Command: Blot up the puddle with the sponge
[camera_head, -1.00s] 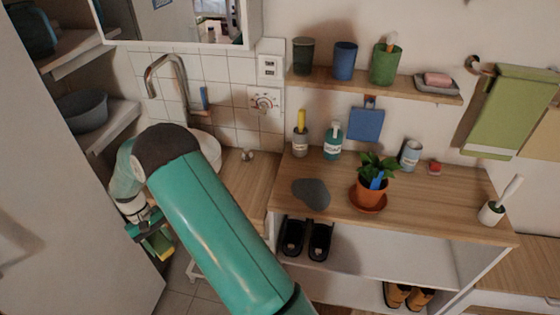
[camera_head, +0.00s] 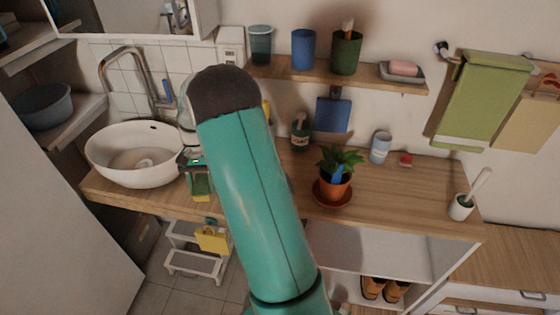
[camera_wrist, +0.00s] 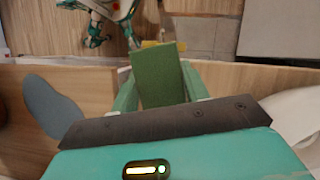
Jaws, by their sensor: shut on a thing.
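The sponge (camera_head: 200,189), green with a yellow side, is held by my gripper (camera_head: 196,168) near the counter's front edge, just right of the basin. In the wrist view the sponge (camera_wrist: 158,75) shows its green face between the two fingers of my gripper (camera_wrist: 160,90), which is shut on it. The puddle (camera_wrist: 55,107) is a flat grey-blue patch on the wooden counter, at the left of the wrist view and apart from the sponge. In the head view my arm hides the puddle.
The white basin (camera_head: 135,154) with a tap stands on the left. A potted plant (camera_head: 335,176), a bottle (camera_head: 299,134) and a can (camera_head: 380,147) stand on the counter (camera_head: 405,202). A shelf (camera_head: 300,74) with cups hangs above. A white step stool (camera_head: 195,262) is below.

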